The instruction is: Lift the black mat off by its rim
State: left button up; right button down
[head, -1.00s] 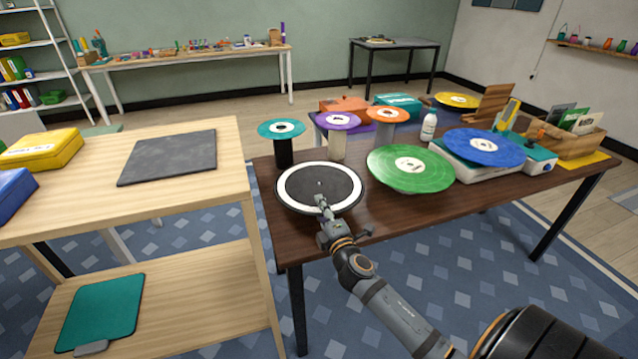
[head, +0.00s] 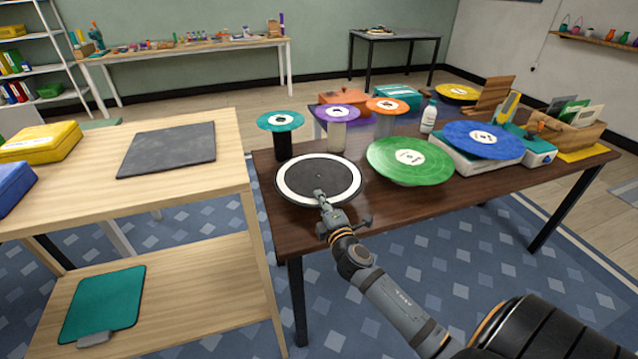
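The round black mat (head: 297,178) lies flat at the left end of the dark wooden table (head: 412,215). It has a white ring near its outer edge and a small pin at its centre. My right gripper (head: 319,194) is at the mat's near edge, with its tip overlapping the white ring and the black face. The gripper hides a small part of the near rim. The fingers are too small to show whether they are open, shut or gripping the rim. My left gripper is not in view.
A green record (head: 385,160) is close to the mat's right. Teal (head: 280,117), purple (head: 329,109) and orange (head: 387,102) discs on cylinders stand behind. A blue record (head: 500,145) lies further right. The pale bench (head: 95,198) holds a dark grey sheet (head: 150,157).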

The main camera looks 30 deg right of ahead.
jog(key=shift+r, duration=0.1)
notch_tip(320, 180, up, 6)
jog(key=p, duration=0.3)
jog(key=shift+r, duration=0.1)
notch_tip(320, 180, up, 12)
jog(key=p, duration=0.2)
jog(key=shift+f+p, duration=0.2)
jog(key=shift+p, duration=0.1)
